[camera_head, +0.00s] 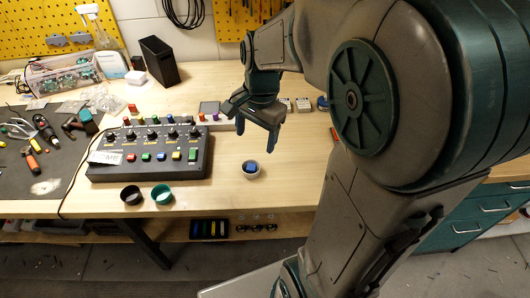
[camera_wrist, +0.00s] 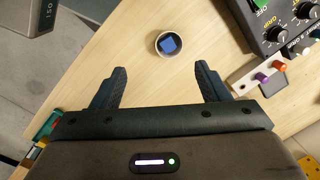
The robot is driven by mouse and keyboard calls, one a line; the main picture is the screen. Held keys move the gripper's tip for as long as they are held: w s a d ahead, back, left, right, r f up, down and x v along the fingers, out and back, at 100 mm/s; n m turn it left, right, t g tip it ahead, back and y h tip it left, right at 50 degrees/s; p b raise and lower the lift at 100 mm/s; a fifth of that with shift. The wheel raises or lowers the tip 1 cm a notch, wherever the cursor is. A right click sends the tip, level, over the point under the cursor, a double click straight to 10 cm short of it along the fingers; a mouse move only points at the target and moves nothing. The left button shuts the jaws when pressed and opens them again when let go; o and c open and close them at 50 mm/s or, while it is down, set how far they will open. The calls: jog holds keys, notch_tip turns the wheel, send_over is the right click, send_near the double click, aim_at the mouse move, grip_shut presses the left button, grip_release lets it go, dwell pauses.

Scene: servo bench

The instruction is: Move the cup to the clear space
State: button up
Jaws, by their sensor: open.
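My gripper (camera_head: 256,139) is open and empty, above and behind the cup, fingers pointing down. In the wrist view my gripper (camera_wrist: 161,70) has its two dark fingers wide apart, touching nothing. Bare bench top (camera_head: 295,160) lies to the right of the cup.
A control box (camera_head: 150,150) with knobs and coloured buttons stands left of the cup. A black round holder (camera_head: 131,194) and a green one (camera_head: 162,195) sit at the front edge. Small switches (camera_head: 208,117) lie behind. A dark mat (camera_head: 40,160) with tools covers the far left.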

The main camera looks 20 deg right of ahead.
jog(key=s+r+n+t+h, duration=0.1)
jog(key=s+r+n+t, duration=0.1)
jog(key=s+n, duration=0.9)
jog(key=shift+a+t, duration=0.4)
jog(key=shift+a, duration=0.05)
dwell(0.4)
